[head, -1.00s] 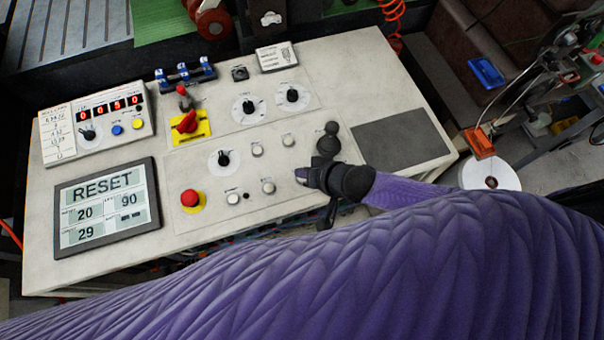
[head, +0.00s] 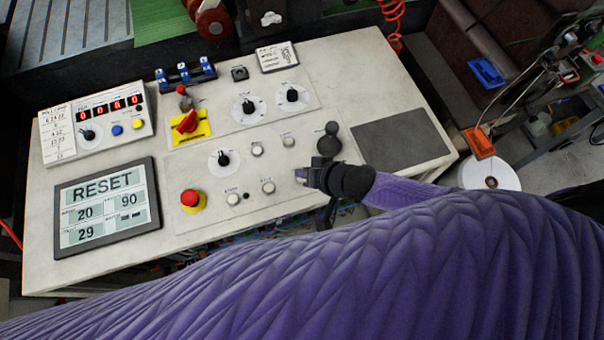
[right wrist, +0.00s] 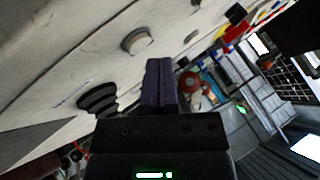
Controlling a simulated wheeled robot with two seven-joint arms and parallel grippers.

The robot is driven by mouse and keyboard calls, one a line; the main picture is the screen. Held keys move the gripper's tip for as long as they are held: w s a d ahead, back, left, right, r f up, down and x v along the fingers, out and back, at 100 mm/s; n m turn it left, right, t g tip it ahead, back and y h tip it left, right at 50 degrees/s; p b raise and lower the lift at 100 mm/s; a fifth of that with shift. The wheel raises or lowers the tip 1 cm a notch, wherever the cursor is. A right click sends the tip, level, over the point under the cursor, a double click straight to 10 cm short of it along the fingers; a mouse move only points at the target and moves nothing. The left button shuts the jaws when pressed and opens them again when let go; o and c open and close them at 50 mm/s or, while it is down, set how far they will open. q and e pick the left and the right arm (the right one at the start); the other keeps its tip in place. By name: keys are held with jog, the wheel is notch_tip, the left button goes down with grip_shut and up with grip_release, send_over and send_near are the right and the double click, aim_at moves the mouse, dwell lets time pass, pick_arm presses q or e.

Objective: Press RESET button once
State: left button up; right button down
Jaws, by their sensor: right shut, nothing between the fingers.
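The control panel (head: 330,90) carries several pale round push buttons: upper left (head: 257,149), upper right (head: 288,140), lower left (head: 233,198) and lower right (head: 268,187). Their small labels are too blurred to read, so I cannot tell which is RESET. The display screen (head: 107,206) reads "RESET" with 20, 90 and 29. My right gripper (head: 302,177) is shut and empty, just right of the lower right button and apart from it. In the right wrist view its closed fingers (right wrist: 160,85) point past a pale button (right wrist: 137,42). My left gripper is not in view.
A black ball-topped lever (head: 328,142) stands close beside my right gripper. A red emergency button (head: 190,198) and a red-yellow rotary switch (head: 187,122) sit farther left. A dark pad (head: 402,138) lies to the right. Pale panel surface around the buttons is clear.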

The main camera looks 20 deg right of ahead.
jog(key=shift+f, duration=0.1)
jog(key=shift+f+b, duration=0.35)
jog(key=shift+f+b, duration=0.4)
jog(key=shift+f, duration=0.05)
dwell(0.6)
jog(key=shift+r, duration=0.15)
jog(key=shift+r+p, duration=0.75)
jog(key=shift+p, duration=0.15)
notch_tip(320, 180, up, 5)
jog(key=p, duration=0.5)
jog(key=shift+r, duration=0.1)
